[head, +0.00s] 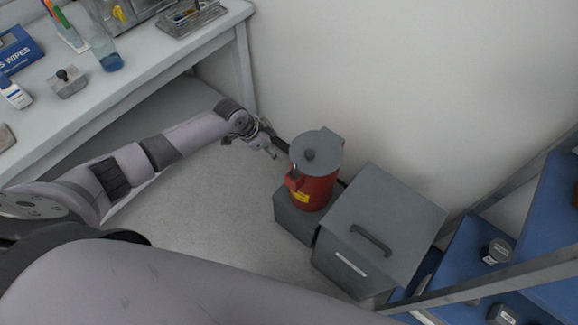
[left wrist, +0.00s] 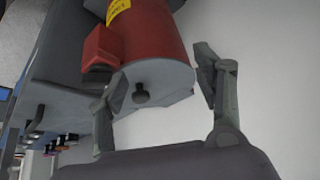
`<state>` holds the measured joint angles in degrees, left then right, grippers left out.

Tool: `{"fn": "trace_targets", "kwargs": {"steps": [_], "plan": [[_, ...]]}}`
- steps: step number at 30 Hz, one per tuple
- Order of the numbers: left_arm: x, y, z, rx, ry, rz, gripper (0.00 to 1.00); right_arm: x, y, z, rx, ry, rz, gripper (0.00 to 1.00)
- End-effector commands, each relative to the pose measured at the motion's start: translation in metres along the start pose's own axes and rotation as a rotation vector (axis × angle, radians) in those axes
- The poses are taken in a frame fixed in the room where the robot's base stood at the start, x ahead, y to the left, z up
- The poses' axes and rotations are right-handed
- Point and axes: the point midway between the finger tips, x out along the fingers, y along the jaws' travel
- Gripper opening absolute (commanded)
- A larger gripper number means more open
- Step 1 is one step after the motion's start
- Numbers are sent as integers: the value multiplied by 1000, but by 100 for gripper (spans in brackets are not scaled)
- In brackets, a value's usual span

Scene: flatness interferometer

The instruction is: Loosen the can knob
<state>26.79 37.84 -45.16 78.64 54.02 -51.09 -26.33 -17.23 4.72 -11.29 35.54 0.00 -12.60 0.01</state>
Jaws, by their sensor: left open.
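The red can (head: 314,189) has a grey lid (head: 326,143), a dark round knob (head: 309,155) on top and a yellow label. It stands upright on a low grey block (head: 296,222). My left gripper (head: 271,142) is open and empty, just left of the lid and apart from the knob. In the left wrist view the can (left wrist: 155,38) appears upside down. The knob (left wrist: 140,93) shows there between the fingers, closer to the left-hand finger. Neither finger clearly touches it. My right gripper is not in view.
A grey box (head: 375,225) with a handle stands right of the can. A white wall is behind it. A bench (head: 150,75) with a wipes box (head: 18,50) and a cup (head: 107,56) is at left. Blue shelves (head: 553,215) are at right. The floor left of the can is clear.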

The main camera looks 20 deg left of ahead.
Motion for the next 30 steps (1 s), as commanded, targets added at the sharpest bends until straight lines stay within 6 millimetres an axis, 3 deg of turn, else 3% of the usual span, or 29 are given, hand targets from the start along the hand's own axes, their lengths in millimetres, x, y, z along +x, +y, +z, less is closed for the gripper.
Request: {"fn": "trace_targets", "kwargs": {"steps": [7, 12, 16, 22, 30], "plan": [[-63, 8, -37, 193, -10, 105, 62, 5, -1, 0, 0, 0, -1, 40], [-110, 28, -43, 335, -45, 209, 62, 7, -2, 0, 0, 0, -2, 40], [-128, 40, -41, 391, -64, 261, 62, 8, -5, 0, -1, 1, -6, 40], [-117, 48, -38, 399, -68, 276, 62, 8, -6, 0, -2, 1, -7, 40], [-63, 61, -32, 397, -67, 274, 62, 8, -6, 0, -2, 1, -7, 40]]}}
